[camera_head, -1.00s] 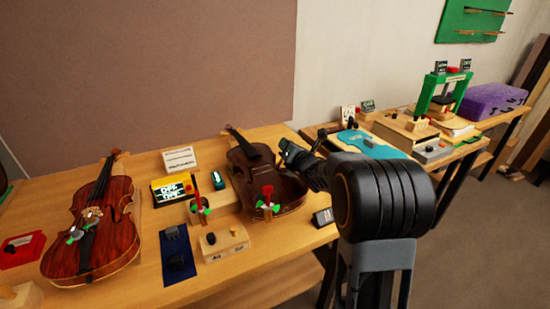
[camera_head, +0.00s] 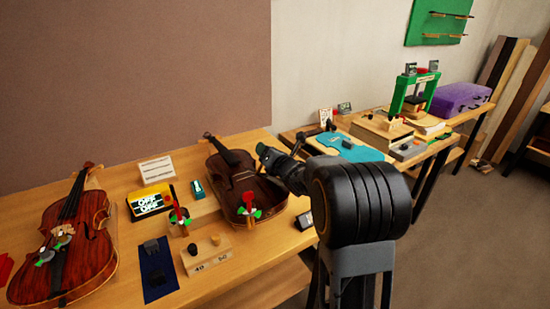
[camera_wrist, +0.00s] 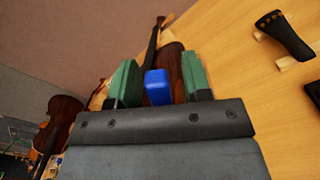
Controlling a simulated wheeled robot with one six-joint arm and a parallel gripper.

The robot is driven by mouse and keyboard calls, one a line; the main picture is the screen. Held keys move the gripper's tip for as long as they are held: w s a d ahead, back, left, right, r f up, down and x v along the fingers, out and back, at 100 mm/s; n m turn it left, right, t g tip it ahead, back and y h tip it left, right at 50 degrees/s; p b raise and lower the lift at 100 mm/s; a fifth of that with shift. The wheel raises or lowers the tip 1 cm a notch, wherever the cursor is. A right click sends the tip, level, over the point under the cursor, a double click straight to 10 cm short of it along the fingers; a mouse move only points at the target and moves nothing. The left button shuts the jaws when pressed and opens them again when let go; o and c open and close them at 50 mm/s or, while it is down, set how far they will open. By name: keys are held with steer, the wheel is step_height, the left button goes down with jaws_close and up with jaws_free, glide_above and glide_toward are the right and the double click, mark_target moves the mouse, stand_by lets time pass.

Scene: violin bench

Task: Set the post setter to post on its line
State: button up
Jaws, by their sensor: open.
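Two small fittings with a red upright handle and green-and-white lobes show in the head view. One red-handled fitting (camera_head: 249,205) is at the near end of the dark open violin body (camera_head: 228,175); the other red-handled fitting (camera_head: 179,214) stands left of it. I cannot tell which is the post setter, and no line is readable. My gripper (camera_head: 264,150) is by the right side of the dark violin body, above the bench. In the wrist view its green fingers (camera_wrist: 158,82) are apart, with a blue block (camera_wrist: 157,88) showing between them; contact is not visible.
A red violin (camera_head: 65,245) lies at the left. A labelled wooden block (camera_head: 207,257) and a dark blue mat (camera_head: 157,262) are at the bench's front. A yellow-and-black display box (camera_head: 150,201) stands behind them. A second bench with a green frame (camera_head: 413,88) is at the right.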

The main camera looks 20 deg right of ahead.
steer(key=s, duration=0.4)
steer(key=s+d+b, duration=0.1)
steer(key=s, duration=0.4)
steer(key=s+d, duration=0.1)
steer(key=s, duration=0.3)
steer(key=shift+s+b, duration=0.15)
steer(key=shift+b, duration=0.2)
steer(key=shift+r, duration=0.1)
steer(key=m+h, duration=0.1)
steer(key=m, duration=0.1)
steer(key=r+m+h+p, duration=0.1)
steer(key=shift+m+g+p, duration=0.3)
steer(key=shift+m+g, duration=0.1)
steer(key=s+a+m+g+p, duration=0.4)
steer(key=s+m, duration=0.5)
steer(key=m, duration=0.4)
steer(key=s+a+m+g+p, duration=0.4)
steer(key=s+m+g, duration=0.5)
steer(key=m, duration=0.5)
steer(key=shift+a+f+h, duration=0.3)
steer(key=shift+a+f, duration=0.05)
steer(key=shift+a, duration=0.9)
